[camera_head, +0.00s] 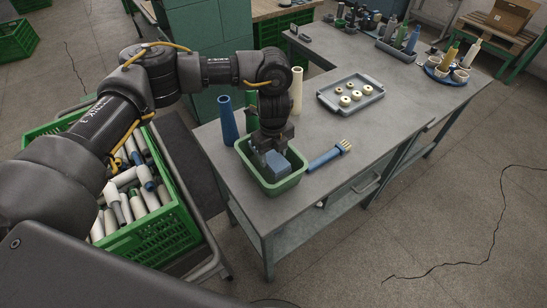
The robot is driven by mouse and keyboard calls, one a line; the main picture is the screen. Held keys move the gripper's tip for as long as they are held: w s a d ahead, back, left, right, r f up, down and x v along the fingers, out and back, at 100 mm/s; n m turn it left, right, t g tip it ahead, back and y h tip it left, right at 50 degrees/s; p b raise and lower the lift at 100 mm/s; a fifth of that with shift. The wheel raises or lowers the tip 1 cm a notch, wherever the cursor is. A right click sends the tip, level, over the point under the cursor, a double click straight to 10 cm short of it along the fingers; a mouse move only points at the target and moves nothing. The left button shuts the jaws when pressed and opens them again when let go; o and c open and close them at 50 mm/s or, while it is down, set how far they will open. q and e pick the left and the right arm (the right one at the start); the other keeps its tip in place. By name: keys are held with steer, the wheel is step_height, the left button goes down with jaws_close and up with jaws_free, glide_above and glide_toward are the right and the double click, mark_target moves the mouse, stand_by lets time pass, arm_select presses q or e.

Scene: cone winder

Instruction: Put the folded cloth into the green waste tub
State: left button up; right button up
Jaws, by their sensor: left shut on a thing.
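The green waste tub (284,188) stands near the left front corner of the grey table. My left gripper (268,149) points down into the tub from above. It is shut on the folded cloth (277,164), a blue-grey block that shows inside the tub's rim. Whether the cloth touches the tub floor is hidden. My right gripper is out of view.
A blue-handled brush (328,157) lies right of the tub. A blue cone (228,121) and a cream cone (297,91) stand behind it. A grey tray (351,108) holds several small rings. A green crate (165,234) of bobbins stands left. The table's right middle is clear.

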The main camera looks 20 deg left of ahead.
mark_target(273, 156)
arm_select(q)
steer(key=shift+s+d+f, duration=0.1)
steer(key=shift+s+f, duration=0.05)
steer(key=shift+f, duration=1.1)
steer(key=shift+f, duration=0.6)
steer(key=o, duration=1)
